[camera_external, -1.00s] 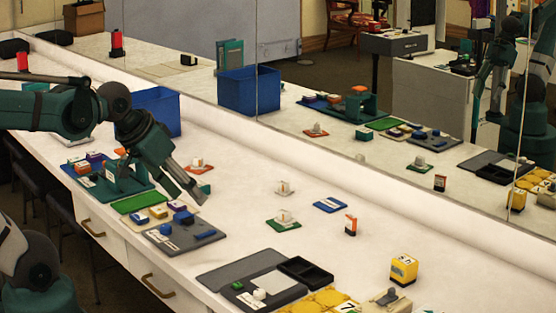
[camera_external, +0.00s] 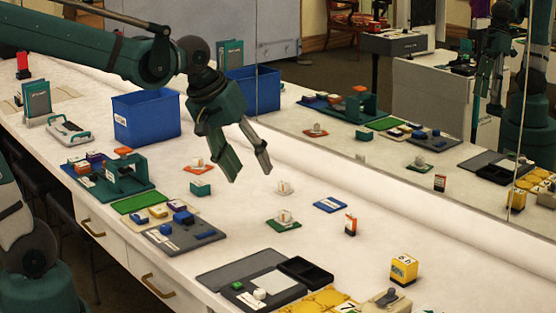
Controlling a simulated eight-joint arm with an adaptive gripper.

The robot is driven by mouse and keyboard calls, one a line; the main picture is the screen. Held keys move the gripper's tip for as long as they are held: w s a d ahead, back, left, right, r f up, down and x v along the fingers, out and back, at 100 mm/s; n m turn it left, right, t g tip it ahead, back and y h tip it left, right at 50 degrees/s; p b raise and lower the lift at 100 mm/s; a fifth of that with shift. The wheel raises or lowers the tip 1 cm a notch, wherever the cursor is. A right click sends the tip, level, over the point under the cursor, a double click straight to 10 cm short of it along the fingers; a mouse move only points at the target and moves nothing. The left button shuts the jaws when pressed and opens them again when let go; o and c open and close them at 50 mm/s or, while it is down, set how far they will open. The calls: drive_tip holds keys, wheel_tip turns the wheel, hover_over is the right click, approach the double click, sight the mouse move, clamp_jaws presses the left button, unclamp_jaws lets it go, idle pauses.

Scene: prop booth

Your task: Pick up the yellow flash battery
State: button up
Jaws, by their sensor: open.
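One is a small yellow block (camera_external: 158,212) among blocks at the green and grey mats, left of and nearer the camera than my gripper. The other is a larger yellow block (camera_external: 403,268) with dark marks on a white label, alone on the right of the counter. My gripper touches neither.
A blue bin (camera_external: 146,118) stands behind left of my gripper. A green rack (camera_external: 125,176) with coloured blocks, a grey mat (camera_external: 184,236), a black tray (camera_external: 306,270) and yellow hexagonal pieces (camera_external: 326,299) line the front. A mirror wall (camera_external: 400,140) runs along the back.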

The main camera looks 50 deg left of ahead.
drive_tip(key=w+d+n+g+p, duration=0.1)
drive_tip(key=w+d+n+p, duration=0.15)
drive_tip(key=w+d, duration=0.45)
drive_tip(key=n+g+p, duration=0.4)
drive_tip(key=n+p, duration=0.2)
drive_tip(key=n, duration=0.3)
hover_over(405, 259)
drive_tip(key=a, duration=0.1)
drive_tip(key=shift+h, duration=0.4)
drive_tip(key=f, duration=1.5)
drive_tip(key=shift+a+f, duration=0.2)
drive_tip(key=shift+f, duration=0.1)
drive_tip(key=shift+d+f, duration=0.3)
drive_tip(key=shift+f, duration=0.1)
drive_tip(key=shift+f, duration=0.1)
drive_tip(key=shift+d+f, duration=0.15)
drive_tip(key=shift+f, duration=1)
drive_tip(key=shift+f+b, duration=0.15)
drive_tip(key=shift+b, duration=0.15)
